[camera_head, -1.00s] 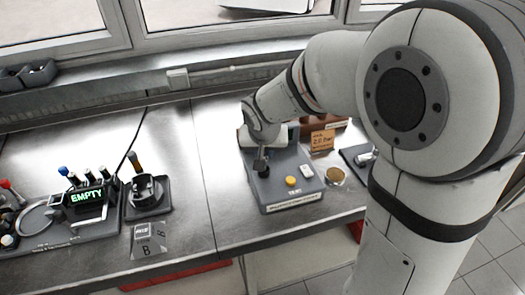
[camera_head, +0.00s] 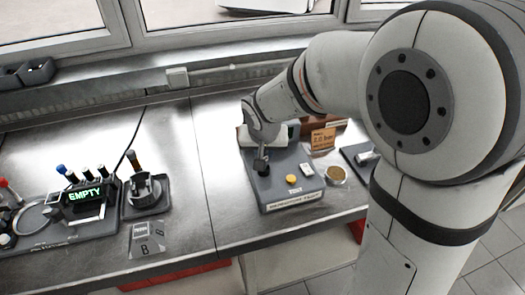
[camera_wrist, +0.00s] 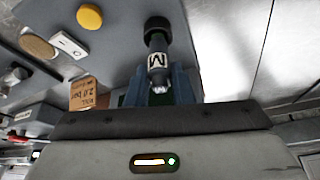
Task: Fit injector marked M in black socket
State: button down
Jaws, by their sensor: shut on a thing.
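The injector (camera_wrist: 157,63) is a dark cylinder with a white label marked M, seen in the wrist view. My gripper (camera_head: 261,146) is shut on it, over the tester. In the wrist view the blue-grey fingers of my gripper (camera_wrist: 160,88) flank its near end. Its far end meets a black ring (camera_wrist: 157,27) at the grey tester (camera_head: 292,178); I cannot tell whether it sits inside the ring. At the left, a dark fixture (camera_head: 72,222) carries several plugs with differing caps and a green EMPTY display (camera_head: 85,194).
The tester has a yellow button (camera_head: 291,179) and a white switch (camera_head: 306,169). A round holder (camera_head: 143,190) with an amber-topped piece stands left. The bench between is clear.

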jog(key=shift+f+b, duration=0.5)
jog(key=shift+b, duration=0.2)
dwell(0.5)
jog(key=c, duration=1.2)
grip_release()
jog(key=shift+r+p, duration=2.35)
jog(key=shift+r, duration=1.4)
